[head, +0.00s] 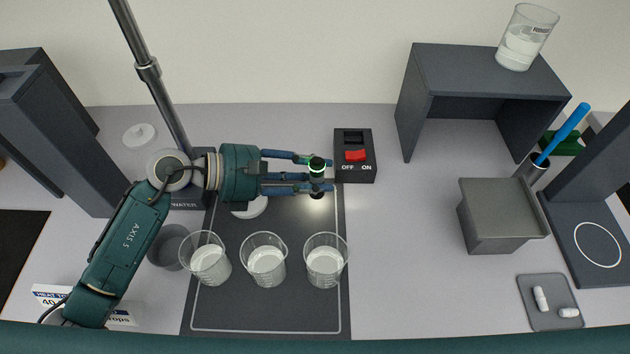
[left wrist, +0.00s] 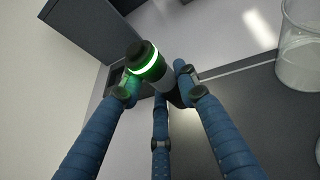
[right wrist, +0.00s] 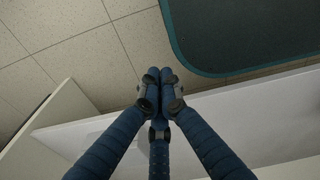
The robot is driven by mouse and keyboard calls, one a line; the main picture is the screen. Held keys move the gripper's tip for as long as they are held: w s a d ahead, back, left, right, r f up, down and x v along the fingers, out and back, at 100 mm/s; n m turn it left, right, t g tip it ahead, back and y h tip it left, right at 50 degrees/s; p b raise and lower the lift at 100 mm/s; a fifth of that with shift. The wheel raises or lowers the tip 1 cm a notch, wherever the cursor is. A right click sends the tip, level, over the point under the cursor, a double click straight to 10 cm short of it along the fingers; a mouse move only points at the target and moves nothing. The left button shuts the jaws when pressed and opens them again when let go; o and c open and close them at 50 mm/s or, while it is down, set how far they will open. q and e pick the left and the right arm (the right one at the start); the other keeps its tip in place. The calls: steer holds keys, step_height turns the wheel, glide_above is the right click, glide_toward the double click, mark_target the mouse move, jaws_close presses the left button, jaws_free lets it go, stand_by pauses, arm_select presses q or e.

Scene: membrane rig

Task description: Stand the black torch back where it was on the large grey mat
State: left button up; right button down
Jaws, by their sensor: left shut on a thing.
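The black torch (head: 316,164), with a glowing green-white ring near its top, is in my left gripper (head: 314,176). The torch also shows in the left wrist view (left wrist: 146,60), with the fingers of my left gripper (left wrist: 158,88) closed around it. In the head view it is over the back right corner of the large grey mat (head: 265,311); I cannot tell whether its base touches. My right gripper (right wrist: 160,82) shows only in the right wrist view, its fingertips together and empty.
Three beakers, the left (head: 208,262), middle (head: 265,262) and right (head: 325,263), stand on the mat in front of the torch. A switch box (head: 354,166) with a red rocker is close to its right.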

arm_select(q)
step_height(320, 180, down, 2)
steer(key=shift+f, duration=0.75)
steer(key=o, duration=1.2)
steer(key=shift+r, duration=0.2)
steer(key=shift+a, duration=0.2)
steer(key=b+v, duration=0.4)
steer(key=v, duration=0.6)
steer(key=shift+s+a+r, duration=0.15)
steer(key=shift+s+a, duration=0.05)
steer(key=shift+a, duration=0.1)
steer(key=shift+s+a+r, duration=0.1)
steer(key=shift+a+r, duration=0.15)
steer(key=shift+a, duration=0.05)
arm_select(e)
steer(key=f, duration=0.2)
steer(key=s+f, duration=0.1)
steer(key=f, duration=0.1)
steer(key=shift+a+f, duration=0.1)
steer(key=shift+a, duration=0.3)
arm_select(q)
steer(key=shift+r, duration=0.1)
arm_select(e)
steer(key=shift+a, duration=0.15)
